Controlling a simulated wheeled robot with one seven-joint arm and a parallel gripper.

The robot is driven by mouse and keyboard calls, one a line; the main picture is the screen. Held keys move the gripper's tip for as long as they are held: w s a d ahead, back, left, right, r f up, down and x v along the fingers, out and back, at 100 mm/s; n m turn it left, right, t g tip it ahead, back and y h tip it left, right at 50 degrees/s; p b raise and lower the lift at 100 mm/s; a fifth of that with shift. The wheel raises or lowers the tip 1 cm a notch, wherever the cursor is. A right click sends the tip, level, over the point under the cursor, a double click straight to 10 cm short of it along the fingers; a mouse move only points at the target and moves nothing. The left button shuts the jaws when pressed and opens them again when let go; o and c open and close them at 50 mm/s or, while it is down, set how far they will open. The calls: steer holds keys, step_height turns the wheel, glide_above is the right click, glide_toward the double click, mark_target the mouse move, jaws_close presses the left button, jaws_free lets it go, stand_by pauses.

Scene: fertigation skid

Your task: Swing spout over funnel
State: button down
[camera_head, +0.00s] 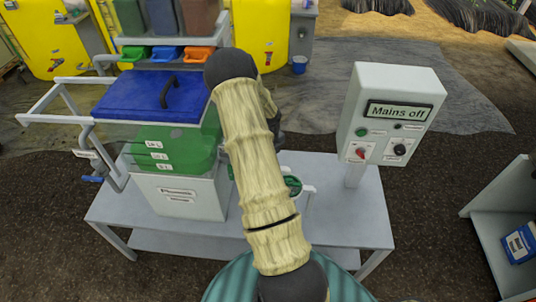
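My arm, in a beige sleeve, runs up the middle of the head view. A dark part of its far end shows just behind it on the right, but my gripper's fingers are hidden. A green round rim (293,185), possibly the funnel, shows partly behind my arm above the grey bench, with a pale bracket beside it. I cannot make out the spout for certain. A grey pipe (112,172) with a small label and a blue lever (92,179) hangs at the left of the green tank (165,148).
A blue lid (140,94) with a black handle covers the tank. A "Mains off" control box (396,112) stands on the grey bench (345,215) at right. A white rail (52,118) juts out left. Colored bins, yellow tanks and a blue bucket (299,65) stand behind.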

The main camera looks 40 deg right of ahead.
steer(key=shift+r, duration=0.1)
stand_by(0.3)
steer(key=c, duration=1.1)
jaws_free()
steer(key=shift+s+a, duration=0.1)
steer(key=shift+s, duration=0.05)
step_height(320, 180, up, 17)
steer(key=b, duration=0.1)
steer(key=shift+r+b, duration=0.2)
steer(key=shift+b, duration=0.15)
